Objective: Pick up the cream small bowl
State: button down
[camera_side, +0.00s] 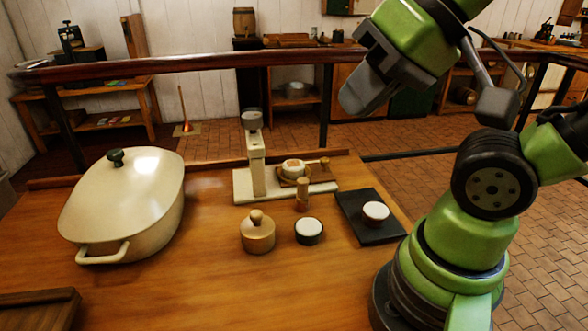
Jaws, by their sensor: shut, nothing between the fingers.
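A small cream-white bowl (375,212) sits on a dark flat tray (362,231) at the right of the wooden table. Another small cream bowl (293,169) with something brown in its top sits on a wooden board further back. I cannot tell for certain which of the two is the cream small bowl. My gripper (352,104) is high above the back right of the table, well apart from both bowls. Its grey fingers are shut and empty.
A large cream lidded pot (124,200) fills the table's left. A pale upright device (256,165) stands behind a round wooden lidded jar (257,232), a dark cup with a white top (309,231) and a small wooden piece (302,194). The front middle is clear.

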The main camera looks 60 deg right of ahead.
jog(key=c, duration=1.8)
grip_release()
jog(key=o, duration=1.6)
jog(key=shift+o, duration=0.2)
jog(key=shift+w, duration=0.1)
jog(key=m+g+h, duration=0.4)
jog(key=m+h, duration=0.1)
send_over(294, 164)
jog(key=s+a, duration=0.2)
notch_tip(294, 164, down, 22)
jog(key=shift+w+d+f, duration=0.1)
jog(key=shift+d+f, duration=0.05)
jog(key=shift+x, duration=2.85)
